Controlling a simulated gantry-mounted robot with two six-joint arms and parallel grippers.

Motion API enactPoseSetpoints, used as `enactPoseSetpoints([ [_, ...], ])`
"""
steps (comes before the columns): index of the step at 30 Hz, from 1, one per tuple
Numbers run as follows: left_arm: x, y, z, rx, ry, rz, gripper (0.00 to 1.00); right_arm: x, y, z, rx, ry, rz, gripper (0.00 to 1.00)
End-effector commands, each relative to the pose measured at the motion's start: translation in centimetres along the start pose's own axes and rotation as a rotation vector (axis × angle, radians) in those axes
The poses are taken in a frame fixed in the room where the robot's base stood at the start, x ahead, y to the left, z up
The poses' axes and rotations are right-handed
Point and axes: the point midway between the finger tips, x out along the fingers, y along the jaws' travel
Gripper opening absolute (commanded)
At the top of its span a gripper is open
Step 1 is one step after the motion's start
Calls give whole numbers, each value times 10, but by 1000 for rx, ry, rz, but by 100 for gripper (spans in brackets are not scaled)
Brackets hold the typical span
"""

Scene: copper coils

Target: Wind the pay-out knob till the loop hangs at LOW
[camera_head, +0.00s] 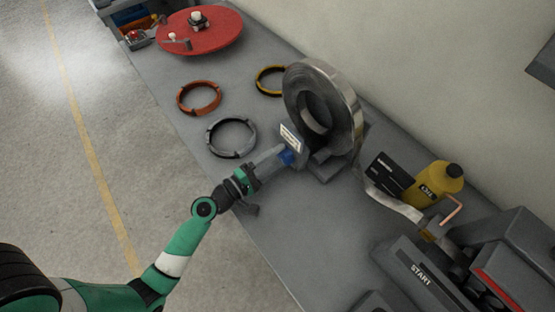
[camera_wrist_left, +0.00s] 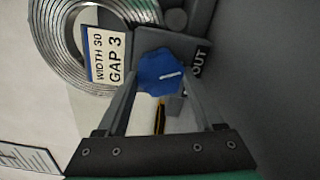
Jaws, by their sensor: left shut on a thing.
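The blue pay-out knob (camera_head: 287,157) sits at the foot of the steel coil (camera_head: 350,105) on its stand. In the left wrist view the knob (camera_wrist_left: 162,73) has a white pointer line, with a partly covered label ending in "OUT" beside it. My left gripper (camera_head: 280,158) is shut on the knob, a finger on either side of it in the left wrist view (camera_wrist_left: 165,82). The metal strip (camera_head: 385,198) sags in a loop between the coil and the machine at lower right. A dark marked plate (camera_head: 390,175) stands behind it; its marks are unreadable. My right gripper is out of view.
A card (camera_wrist_left: 106,57) by the knob reads "WIDTH 30 GAP 3". A yellow bottle (camera_head: 436,184) stands behind the strip. The START machine (camera_head: 420,280) fills the lower right. Orange (camera_head: 199,98), grey (camera_head: 231,137) and yellow (camera_head: 270,81) rings lie near a red disc (camera_head: 200,35).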

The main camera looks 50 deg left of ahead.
Motion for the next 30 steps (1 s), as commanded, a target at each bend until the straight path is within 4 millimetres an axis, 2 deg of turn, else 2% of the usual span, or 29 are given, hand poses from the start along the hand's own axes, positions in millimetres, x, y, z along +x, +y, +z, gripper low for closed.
enactPoseSetpoints([
  [10,0,0,0,170,0,0,13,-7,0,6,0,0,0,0],
  [27,0,1,0,205,0,0,13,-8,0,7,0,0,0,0],
  [28,0,1,0,205,0,0,70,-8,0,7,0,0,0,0],
  [30,0,1,0,205,0,0,83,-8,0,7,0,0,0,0],
])
